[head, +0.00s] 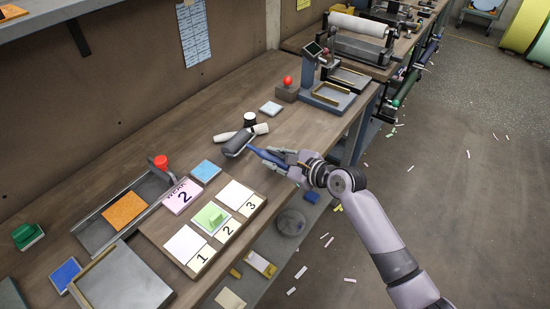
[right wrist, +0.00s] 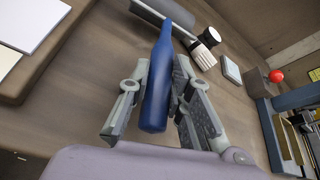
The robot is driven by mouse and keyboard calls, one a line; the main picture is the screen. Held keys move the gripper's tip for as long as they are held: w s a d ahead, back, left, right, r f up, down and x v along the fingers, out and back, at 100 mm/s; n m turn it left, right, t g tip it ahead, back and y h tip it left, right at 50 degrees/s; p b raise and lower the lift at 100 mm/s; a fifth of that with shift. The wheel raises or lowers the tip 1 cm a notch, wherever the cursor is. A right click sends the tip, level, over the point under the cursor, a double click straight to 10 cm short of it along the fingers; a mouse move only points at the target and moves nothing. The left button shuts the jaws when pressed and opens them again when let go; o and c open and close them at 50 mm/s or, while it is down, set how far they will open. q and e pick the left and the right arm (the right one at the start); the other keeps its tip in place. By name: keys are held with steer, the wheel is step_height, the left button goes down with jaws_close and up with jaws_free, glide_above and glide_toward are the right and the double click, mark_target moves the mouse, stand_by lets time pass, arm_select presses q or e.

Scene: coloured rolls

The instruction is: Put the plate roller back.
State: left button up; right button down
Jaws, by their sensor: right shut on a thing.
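The plate roller has a dark grey cylinder (head: 237,143) and a blue handle (head: 268,156). My right gripper (head: 279,158) is shut around the blue handle, near the front edge of the bench. In the right wrist view the handle (right wrist: 158,85) lies between the two fingers (right wrist: 160,100), and part of the grey cylinder (right wrist: 165,12) shows at the top. I cannot tell whether the cylinder touches the bench or hangs just above it. My left gripper is not in view.
A red-topped block (head: 287,90) and a grey stand (head: 325,98) stand farther right. Numbered cards (head: 227,231), a blue pad (head: 206,171) and a metal tray (head: 100,226) lie left.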

steer(key=shift+f+b, duration=0.4)
steer(key=shift+f, duration=0.5)
steer(key=c, duration=1.4)
jaws_free()
steer(key=shift+o, duration=0.2)
steer(key=v, duration=1.2)
